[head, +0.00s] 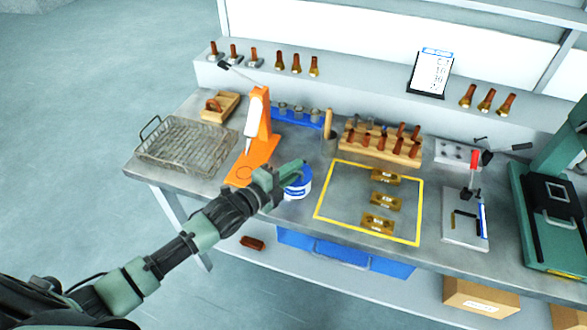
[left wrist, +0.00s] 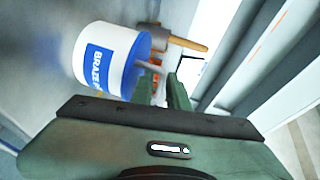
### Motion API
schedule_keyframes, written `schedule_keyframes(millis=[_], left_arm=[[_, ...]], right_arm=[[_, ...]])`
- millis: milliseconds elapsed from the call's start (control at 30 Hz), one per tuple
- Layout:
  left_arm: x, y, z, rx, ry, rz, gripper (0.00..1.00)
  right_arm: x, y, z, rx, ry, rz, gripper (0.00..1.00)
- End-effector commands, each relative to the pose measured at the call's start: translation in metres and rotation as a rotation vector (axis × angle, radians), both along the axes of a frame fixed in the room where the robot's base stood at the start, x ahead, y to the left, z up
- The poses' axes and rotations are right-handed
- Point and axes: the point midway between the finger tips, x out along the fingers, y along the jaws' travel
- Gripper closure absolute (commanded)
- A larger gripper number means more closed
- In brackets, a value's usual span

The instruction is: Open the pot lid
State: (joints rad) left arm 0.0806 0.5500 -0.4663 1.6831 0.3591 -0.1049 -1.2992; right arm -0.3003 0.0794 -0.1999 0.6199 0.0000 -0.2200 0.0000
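The pot (head: 299,187) is a small white tub with a blue label, standing on the bench near its front edge. In the left wrist view the pot (left wrist: 97,57) shows large at the upper left, with lettering starting "BRAZE". Its blue lid (left wrist: 137,61) is on its top end, facing the fingers' side. My left gripper (head: 284,172) is over the pot and hides part of its top in the head view. In the left wrist view the left gripper's fingers (left wrist: 162,88) stand apart, close beside the lid; contact cannot be told. My right gripper is not in view.
An orange stand (head: 257,125) and a wire basket (head: 185,145) are left of the pot. A yellow-outlined area (head: 340,190) with brass blocks lies to the right. A wooden rack (head: 382,150) and a wooden-handled tool (head: 328,124) stand behind. Blue bin (head: 345,254) sits below.

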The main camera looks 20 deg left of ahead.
Motion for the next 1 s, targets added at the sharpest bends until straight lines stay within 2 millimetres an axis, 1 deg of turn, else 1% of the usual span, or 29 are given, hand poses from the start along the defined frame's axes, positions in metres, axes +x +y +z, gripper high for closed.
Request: schedule_keyframes(millis=[133,167,200,1000], left_arm=[[-0.0001,0.0000,-0.0003,0.000,0.000,0.000,0.84],[-0.0001,0.0000,-0.0003,0.000,0.000,0.000,0.90],[-0.0002,0.0001,-0.0002,0.000,0.000,0.000,1.00],[-0.0004,0.0005,-0.0004,0.000,0.001,0.000,1.00]], right_arm=[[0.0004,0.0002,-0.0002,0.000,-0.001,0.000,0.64],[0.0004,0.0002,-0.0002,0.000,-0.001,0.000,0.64],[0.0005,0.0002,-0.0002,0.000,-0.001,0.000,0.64],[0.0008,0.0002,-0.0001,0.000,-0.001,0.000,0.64]])
